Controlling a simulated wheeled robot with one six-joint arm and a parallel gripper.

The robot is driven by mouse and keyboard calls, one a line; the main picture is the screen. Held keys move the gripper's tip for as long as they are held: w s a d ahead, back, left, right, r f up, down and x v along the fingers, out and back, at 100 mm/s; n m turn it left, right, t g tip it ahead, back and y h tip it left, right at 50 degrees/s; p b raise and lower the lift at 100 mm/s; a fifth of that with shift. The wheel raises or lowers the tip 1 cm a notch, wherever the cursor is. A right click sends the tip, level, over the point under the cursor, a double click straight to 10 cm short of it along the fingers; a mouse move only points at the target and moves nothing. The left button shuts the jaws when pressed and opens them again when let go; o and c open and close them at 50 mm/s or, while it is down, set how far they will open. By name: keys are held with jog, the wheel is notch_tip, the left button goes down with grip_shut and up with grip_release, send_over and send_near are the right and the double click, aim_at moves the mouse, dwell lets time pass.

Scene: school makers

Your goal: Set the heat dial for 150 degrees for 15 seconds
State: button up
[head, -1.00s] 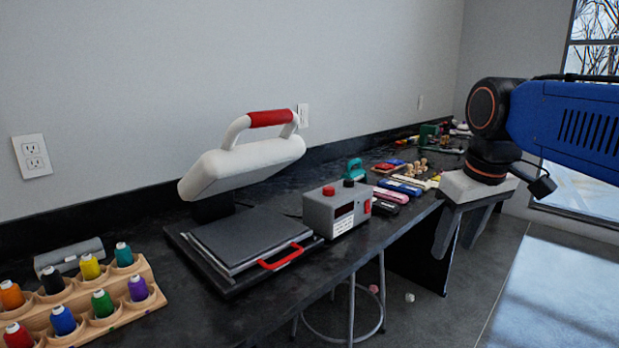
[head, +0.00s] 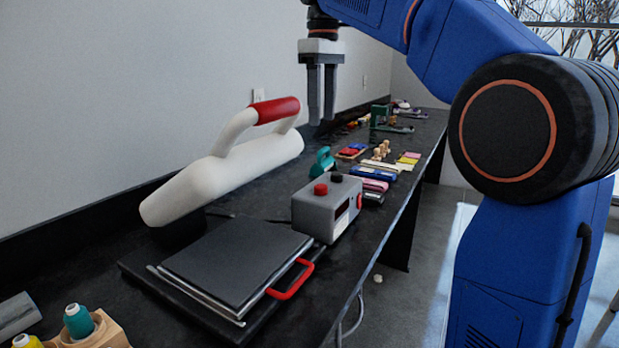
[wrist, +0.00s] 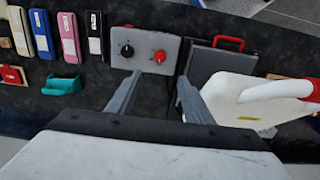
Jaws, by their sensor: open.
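The grey control box (head: 326,212) of the heat press stands on the black bench, right of the press. Its top carries a red knob (head: 320,189) and a black knob (head: 336,177). In the wrist view the black knob (wrist: 127,51) is on the left and the red knob (wrist: 160,56) on the right, each with a pointer mark; any scale is too small to read. My gripper (head: 322,121) points down, open and empty, above the bench and apart from the box. In the wrist view its fingers (wrist: 155,82) lie below the knobs.
The heat press has a dark lower plate (head: 236,262) with a red handle (head: 291,280) and a raised white upper arm (head: 222,170). A teal tool (head: 321,162) and several coloured cases lie behind the box. Thread spools stand at the lower left.

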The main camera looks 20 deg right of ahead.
aim_at(321, 186)
notch_tip(321, 186, down, 17)
jog(key=shift+f, duration=0.15)
dwell(0.5)
jog(key=c, duration=1.1)
